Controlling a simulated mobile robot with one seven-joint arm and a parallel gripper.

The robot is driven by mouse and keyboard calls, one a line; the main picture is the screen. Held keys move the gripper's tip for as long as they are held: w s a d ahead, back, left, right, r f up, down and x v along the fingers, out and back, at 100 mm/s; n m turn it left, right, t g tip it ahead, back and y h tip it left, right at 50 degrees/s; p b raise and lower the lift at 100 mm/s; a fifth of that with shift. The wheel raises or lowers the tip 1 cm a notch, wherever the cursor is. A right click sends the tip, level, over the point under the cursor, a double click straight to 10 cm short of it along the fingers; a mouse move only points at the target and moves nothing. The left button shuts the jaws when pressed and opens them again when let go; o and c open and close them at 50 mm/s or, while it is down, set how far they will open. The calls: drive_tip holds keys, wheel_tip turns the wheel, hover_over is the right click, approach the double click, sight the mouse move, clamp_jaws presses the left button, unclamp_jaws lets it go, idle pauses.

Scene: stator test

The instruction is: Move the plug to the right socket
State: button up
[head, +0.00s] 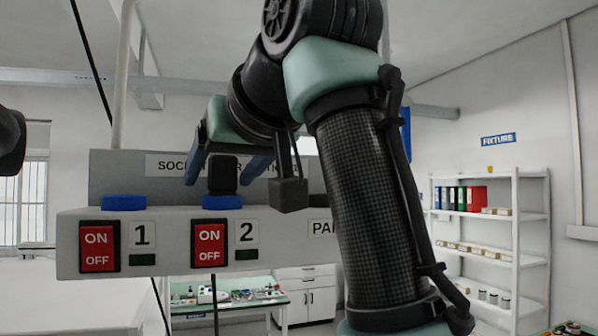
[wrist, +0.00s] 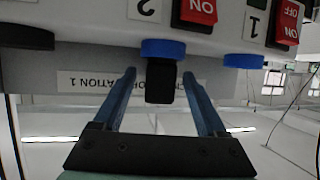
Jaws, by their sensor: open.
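The black plug (head: 223,176) stands upright on the blue socket (head: 222,202) labelled 2, and it also shows in the wrist view (wrist: 160,84). The other blue socket (head: 124,202), labelled 1, is to its left in the head view and empty. My gripper (head: 222,172) is at the plug, with one blue finger on either side. In the wrist view, the open gripper (wrist: 158,74) shows gaps between both fingers and the plug. The plug's lower end is hidden in the socket.
The grey station (head: 72,237) has red ON/OFF switches (head: 99,247) below the sockets. Its right part, with a partly hidden label (head: 319,227), is behind my arm. A dark round pad (wrist: 25,37) shows at the wrist view's left. White shelves (head: 490,225) stand far back right.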

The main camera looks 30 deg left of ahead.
drive_tip(key=shift+d, duration=0.1)
drive_tip(key=b+v, duration=0.5)
drive_tip(key=v, duration=0.8)
idle(0.4)
